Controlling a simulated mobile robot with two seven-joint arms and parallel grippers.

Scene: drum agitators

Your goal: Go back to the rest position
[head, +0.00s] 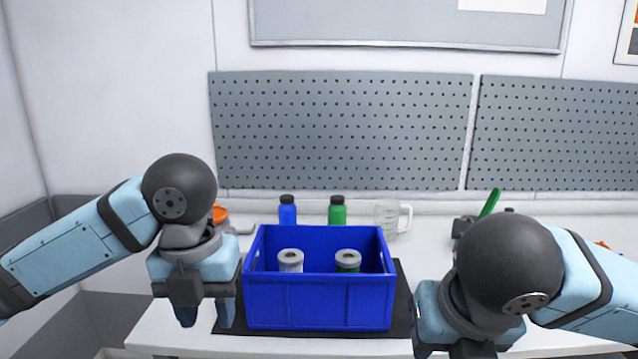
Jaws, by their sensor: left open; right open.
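My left gripper (206,314) is open and empty, pointing down just left of the blue crate (319,304). My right gripper (458,350) is low at the right of the crate. Its fingers are mostly cut off by the bottom edge of the head view, and I see nothing held in it. Neither gripper appears to hold the crate.
The crate stands on a black mat (402,300) on a white table (160,325). Inside are a white-capped container (290,261) and a green one (348,262). Behind are a blue bottle (287,212), a green bottle (337,212) and a clear mug (388,217). Pegboards (340,130) line the wall.

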